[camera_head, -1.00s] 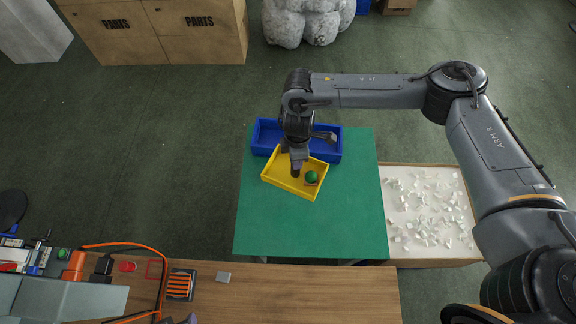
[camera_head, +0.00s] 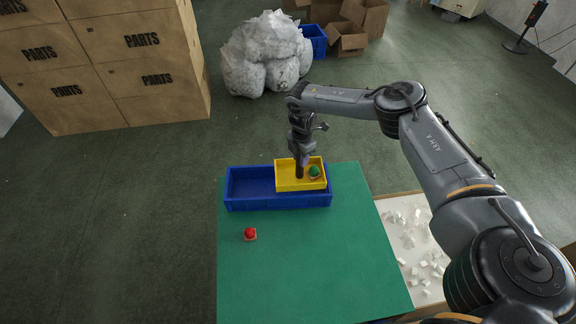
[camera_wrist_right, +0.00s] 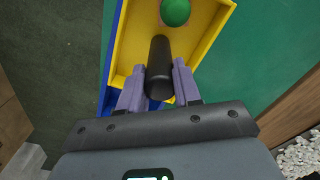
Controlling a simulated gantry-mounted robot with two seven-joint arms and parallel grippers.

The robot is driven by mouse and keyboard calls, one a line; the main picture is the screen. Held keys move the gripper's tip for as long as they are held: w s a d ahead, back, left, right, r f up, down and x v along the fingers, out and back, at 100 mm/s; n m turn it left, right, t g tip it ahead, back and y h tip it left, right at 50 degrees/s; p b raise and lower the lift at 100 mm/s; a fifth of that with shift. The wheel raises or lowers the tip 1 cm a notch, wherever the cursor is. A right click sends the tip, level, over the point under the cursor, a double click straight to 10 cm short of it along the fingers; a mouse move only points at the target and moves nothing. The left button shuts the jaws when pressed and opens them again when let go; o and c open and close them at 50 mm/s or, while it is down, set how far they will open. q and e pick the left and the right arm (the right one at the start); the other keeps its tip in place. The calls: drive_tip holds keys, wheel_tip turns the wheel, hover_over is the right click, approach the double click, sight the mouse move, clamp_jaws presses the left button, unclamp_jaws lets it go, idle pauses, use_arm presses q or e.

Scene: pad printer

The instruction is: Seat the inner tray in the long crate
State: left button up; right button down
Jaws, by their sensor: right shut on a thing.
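The yellow inner tray (camera_head: 288,184) is over the right part of the blue long crate (camera_head: 250,205), roughly in line with it. Its back edge shows higher than the crate's back rim; I cannot tell whether it touches the crate. A green knob or ball (camera_head: 314,171) is in the tray's right part. My right gripper (camera_head: 300,174) is shut on a black upright post inside the tray. The wrist view shows this post (camera_wrist_right: 159,68) between the purple fingertips, with the green ball (camera_wrist_right: 175,12) beyond and blue crate wall at the left. My left gripper is not in view.
A red ball on a small base (camera_head: 250,234) sits on the green table (camera_head: 300,265) in front of the crate. The front of the table is otherwise clear. A bin of white pieces (camera_head: 412,238) stands at the right. Cardboard boxes and a clear bag (camera_head: 262,55) are on the floor behind.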

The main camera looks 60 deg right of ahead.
sight(301, 173)
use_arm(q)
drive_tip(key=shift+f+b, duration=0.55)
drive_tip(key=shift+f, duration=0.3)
use_arm(e)
drive_tip(key=shift+s+d+f, duration=0.1)
drive_tip(key=shift+d+f, duration=0.1)
drive_tip(key=shift+f, duration=0.5)
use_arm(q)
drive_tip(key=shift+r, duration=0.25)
use_arm(e)
drive_tip(key=shift+r, duration=0.1)
drive_tip(key=shift+f+b, duration=0.6)
drive_tip(key=shift+f, duration=1.6)
drive_tip(key=shift+f+b, duration=1.25)
drive_tip(key=shift+f, duration=0.75)
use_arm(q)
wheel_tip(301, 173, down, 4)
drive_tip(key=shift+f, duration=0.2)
use_arm(e)
drive_tip(key=shift+f, duration=0.1)
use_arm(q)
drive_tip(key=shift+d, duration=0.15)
use_arm(e)
drive_tip(key=shift+f, duration=0.1)
drive_tip(key=shift+d+f, duration=0.15)
drive_tip(key=shift+f, duration=0.2)
